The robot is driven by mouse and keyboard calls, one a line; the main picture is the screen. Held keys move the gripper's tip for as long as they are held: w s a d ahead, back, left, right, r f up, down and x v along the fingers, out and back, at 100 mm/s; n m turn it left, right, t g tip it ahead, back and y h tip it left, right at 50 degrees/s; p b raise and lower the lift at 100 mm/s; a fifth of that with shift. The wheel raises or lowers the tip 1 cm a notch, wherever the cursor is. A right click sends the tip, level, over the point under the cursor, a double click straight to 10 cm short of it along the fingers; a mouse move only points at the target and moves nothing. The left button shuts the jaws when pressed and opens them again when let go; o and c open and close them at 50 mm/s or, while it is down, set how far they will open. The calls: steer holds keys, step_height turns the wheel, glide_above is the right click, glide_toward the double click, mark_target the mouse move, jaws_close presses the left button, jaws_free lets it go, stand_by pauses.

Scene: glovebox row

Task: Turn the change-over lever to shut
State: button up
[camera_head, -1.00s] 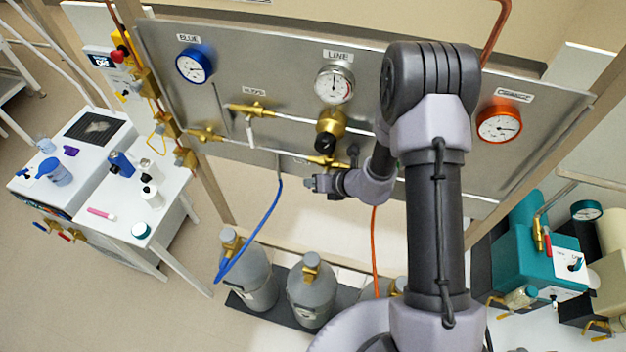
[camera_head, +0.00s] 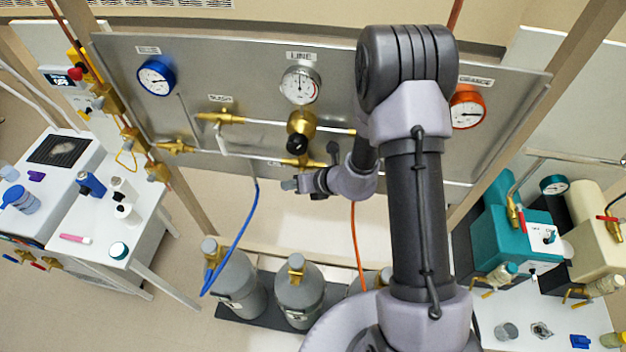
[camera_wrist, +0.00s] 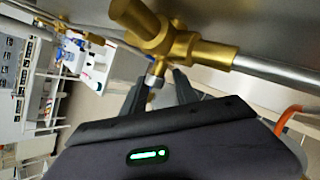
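The brass change-over valve (camera_head: 299,161) sits on the lower pipe of the steel panel, under the black-knobbed regulator. In the wrist view the brass valve body (camera_wrist: 165,40) fills the upper middle. A short stub with a silver end (camera_wrist: 156,72), perhaps the lever's root, points down from it; I cannot make out the rest of the lever. My gripper (camera_head: 290,184) is just below the valve in the head view. In the wrist view my gripper (camera_wrist: 160,84) has its two dark fingers apart, either side of the stub, with a gap showing.
Blue (camera_head: 156,76), line (camera_head: 300,85) and orange (camera_head: 467,107) gauges are on the panel. A purge valve (camera_head: 220,118) with a pale handle is to the left. Blue (camera_head: 240,238) and orange (camera_head: 356,245) hoses hang below. Gas cylinders (camera_head: 299,299) stand underneath.

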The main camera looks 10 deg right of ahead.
steer(key=p+v, duration=0.1)
steer(key=v, duration=1.4)
steer(key=shift+a+f, duration=0.1)
